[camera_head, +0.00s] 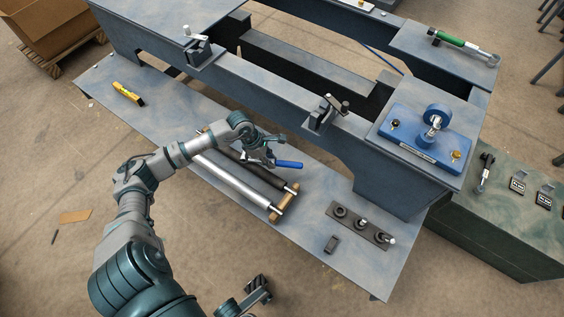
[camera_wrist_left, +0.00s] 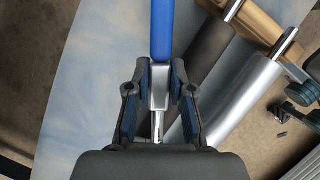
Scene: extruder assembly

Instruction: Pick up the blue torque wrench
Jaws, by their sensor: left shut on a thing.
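The blue torque wrench has a blue handle (camera_head: 289,164) and a metal shaft. My left gripper (camera_head: 266,158) is shut on it, above or beside the two rollers; the height is hard to judge. In the left wrist view the blue handle (camera_wrist_left: 162,30) points away from my left gripper (camera_wrist_left: 160,88), and the metal neck runs between the two fingers. The palm hides the wrench's far end. My right gripper (camera_head: 258,290) shows small and dark at the bottom of the head view; its opening is not clear.
A silver roller (camera_head: 235,182) and a dark roller (camera_head: 262,174) lie on wooden supports (camera_head: 284,203) on the lower blue-grey plate. A black holder with sockets (camera_head: 358,225) lies to the right. The raised machine frame (camera_head: 275,100) stands behind. A yellow level (camera_head: 127,92) lies far left.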

